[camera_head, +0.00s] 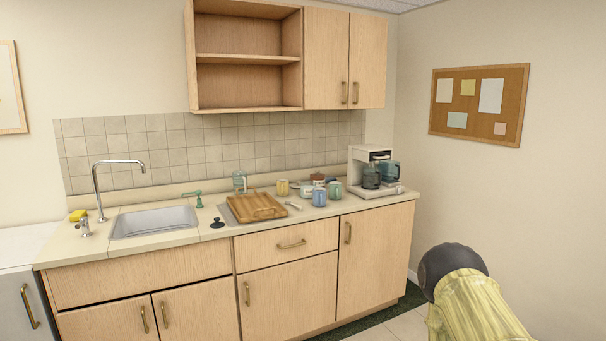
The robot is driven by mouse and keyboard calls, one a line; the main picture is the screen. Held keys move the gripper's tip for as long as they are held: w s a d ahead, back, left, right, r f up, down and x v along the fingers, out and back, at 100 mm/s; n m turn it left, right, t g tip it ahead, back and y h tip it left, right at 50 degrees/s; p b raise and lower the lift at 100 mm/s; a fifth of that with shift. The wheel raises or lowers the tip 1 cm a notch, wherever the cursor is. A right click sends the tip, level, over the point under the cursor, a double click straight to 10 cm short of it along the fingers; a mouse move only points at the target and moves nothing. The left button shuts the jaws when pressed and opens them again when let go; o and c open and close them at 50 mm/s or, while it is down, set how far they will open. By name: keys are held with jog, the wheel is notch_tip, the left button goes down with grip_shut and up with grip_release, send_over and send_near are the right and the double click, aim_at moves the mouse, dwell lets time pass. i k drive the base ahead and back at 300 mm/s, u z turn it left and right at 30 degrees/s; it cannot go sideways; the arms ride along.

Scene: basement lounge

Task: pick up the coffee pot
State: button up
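The coffee pot (371,179) is a small dark glass pot. It sits in the white coffee maker (358,163) at the right end of the counter, under the machine's overhanging top. The pot's handle is not clear at this size. A yellow, dark-ended part of my own arm is at the lower right, well apart from the counter. My gripper is not visible.
Several mugs and jars (320,196) stand left of the coffee maker. Further left are a wooden tray (257,207), a black sink stopper (217,223) and the sink (153,222). Wall cabinets (345,60) hang above. The floor (405,325) before the right cabinet is clear.

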aim_at(372, 175)
jog(key=u, duration=0.25)
jog(key=i, duration=1.8)
jog(key=z, duration=0.05)
